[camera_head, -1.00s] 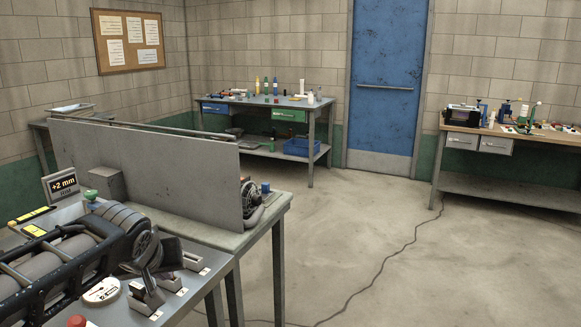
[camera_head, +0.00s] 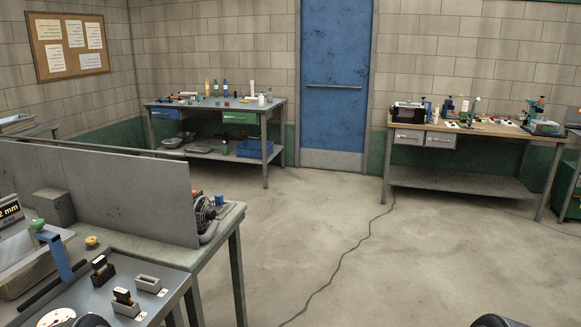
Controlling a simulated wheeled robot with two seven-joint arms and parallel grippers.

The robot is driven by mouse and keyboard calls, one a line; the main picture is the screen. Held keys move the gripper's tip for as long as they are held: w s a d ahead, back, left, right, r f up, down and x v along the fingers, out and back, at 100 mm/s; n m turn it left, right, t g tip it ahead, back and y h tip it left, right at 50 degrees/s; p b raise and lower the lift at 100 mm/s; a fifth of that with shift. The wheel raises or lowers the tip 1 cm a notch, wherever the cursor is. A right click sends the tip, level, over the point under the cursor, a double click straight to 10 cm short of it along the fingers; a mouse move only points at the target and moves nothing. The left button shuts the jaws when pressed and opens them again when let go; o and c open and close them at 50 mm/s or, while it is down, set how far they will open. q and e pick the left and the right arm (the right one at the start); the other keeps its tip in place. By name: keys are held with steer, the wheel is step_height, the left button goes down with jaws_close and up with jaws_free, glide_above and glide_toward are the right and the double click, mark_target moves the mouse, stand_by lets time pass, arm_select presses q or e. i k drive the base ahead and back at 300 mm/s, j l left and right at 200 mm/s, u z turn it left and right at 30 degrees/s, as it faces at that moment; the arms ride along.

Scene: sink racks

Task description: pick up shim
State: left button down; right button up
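On the grey bench at the lower left, small block holders stand in a group. One holder (camera_head: 103,278) and another holder (camera_head: 126,309) each have a dark piece with a light-brown part upright in them; these may be shims, but they are too small to tell. A third grey holder (camera_head: 148,284) looks empty. Neither gripper's fingers show. Dark rounded shapes at the bottom edge may be parts of my arms.
A grey upright panel (camera_head: 110,195) stands behind the holders, with a motor-like part (camera_head: 203,215) at its right end. A blue-handled lever with a green knob (camera_head: 55,250) rises left of the holders. The concrete floor (camera_head: 320,235) is open, with a cable across it.

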mark_target(100, 264)
steer(key=u, duration=1.3)
